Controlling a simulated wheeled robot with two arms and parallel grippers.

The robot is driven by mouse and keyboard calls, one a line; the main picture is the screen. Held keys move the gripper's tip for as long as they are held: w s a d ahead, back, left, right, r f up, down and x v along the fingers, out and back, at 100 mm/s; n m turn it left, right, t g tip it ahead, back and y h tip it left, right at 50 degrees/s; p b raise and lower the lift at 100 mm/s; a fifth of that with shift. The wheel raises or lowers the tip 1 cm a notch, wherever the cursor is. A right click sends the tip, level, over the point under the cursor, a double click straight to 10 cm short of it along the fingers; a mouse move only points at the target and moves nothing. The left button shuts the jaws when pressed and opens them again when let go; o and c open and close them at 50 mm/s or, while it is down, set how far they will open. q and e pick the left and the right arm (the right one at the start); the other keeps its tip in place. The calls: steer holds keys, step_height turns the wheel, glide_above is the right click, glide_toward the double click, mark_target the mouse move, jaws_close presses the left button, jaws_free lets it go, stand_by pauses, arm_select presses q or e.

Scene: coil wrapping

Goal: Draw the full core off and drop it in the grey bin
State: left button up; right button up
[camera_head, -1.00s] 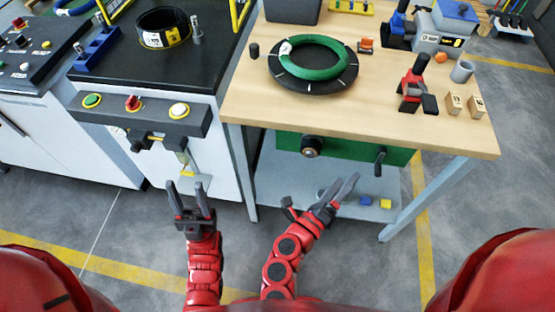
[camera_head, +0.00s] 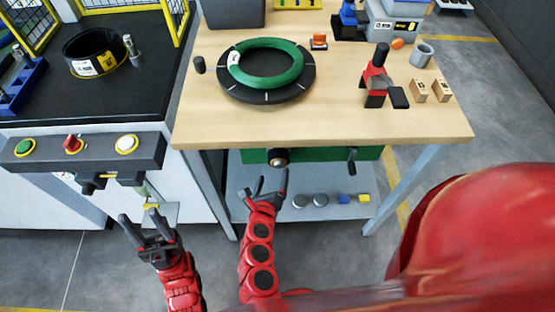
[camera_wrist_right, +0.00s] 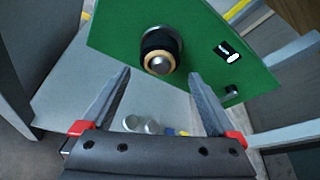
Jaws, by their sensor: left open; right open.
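The core (camera_head: 279,157), dark with a pale end ring, sits on a spindle on the green panel (camera_head: 325,154) under the wooden bench. In the right wrist view, the core (camera_wrist_right: 158,44) has a black body, tan end ring and silver spindle tip. My right gripper (camera_head: 272,187) is open just below and in front of the core. In its wrist view, the core lies beyond and between its fingertips (camera_wrist_right: 159,76), apart from them. My left gripper (camera_head: 139,220) is open and empty, low before the white cabinet. A grey bin (camera_head: 235,14) stands at the bench's back left, partly cut off.
A green coil (camera_head: 265,64) lies on a black turntable on the bench (camera_head: 350,129). A red-and-black tool (camera_head: 376,78) and wooden blocks stand at right. A crank handle (camera_head: 352,160) sticks out right of the core. Round grey pieces (camera_head: 310,200) lie on the shelf below.

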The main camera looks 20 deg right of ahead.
mark_target(277, 165)
steer(key=x, duration=0.9)
steer(key=shift+w+d+f, duration=0.15)
steer(key=shift+w+d, duration=0.05)
steer(key=shift+w, duration=0.15)
jaws_close()
